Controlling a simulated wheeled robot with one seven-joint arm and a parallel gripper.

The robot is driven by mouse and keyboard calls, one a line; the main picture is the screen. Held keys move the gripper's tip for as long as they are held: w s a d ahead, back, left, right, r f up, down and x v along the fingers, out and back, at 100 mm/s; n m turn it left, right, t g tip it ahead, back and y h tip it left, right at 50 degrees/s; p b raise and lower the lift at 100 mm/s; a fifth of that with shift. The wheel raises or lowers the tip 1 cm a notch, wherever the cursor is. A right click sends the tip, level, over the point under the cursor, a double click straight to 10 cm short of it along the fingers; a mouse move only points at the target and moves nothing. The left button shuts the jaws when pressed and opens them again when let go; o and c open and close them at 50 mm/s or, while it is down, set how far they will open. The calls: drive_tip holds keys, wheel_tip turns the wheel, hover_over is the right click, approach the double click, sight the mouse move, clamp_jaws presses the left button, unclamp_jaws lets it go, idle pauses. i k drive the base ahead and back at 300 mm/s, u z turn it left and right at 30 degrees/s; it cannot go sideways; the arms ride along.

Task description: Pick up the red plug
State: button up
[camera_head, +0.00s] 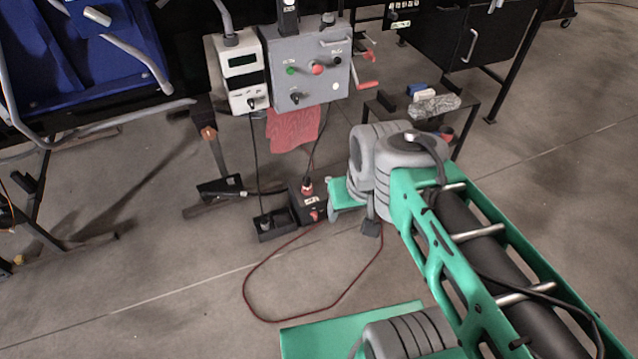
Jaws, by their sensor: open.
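A small black box (297,207) sits on the floor below the grey control box. A red plug (307,186) stands upright on its top, with a dark cable running up from it. A second small red part (315,215) shows lower on the box's right side, where a red cable starts.
A grey control box (308,68) with buttons and a white meter box (240,75) hang above, with a red cloth (292,128) below. A red cable (262,318) loops over the floor. A low table (463,117) with small items stands right. Floor at left front is clear.

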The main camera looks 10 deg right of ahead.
sight(306, 181)
drive_tip(key=k, duration=0.65)
drive_tip(key=u, duration=0.5)
drive_tip(key=i, duration=0.85)
drive_tip(key=u, duration=0.45)
drive_tip(key=i, duration=1.4)
drive_tip(key=z, duration=0.15)
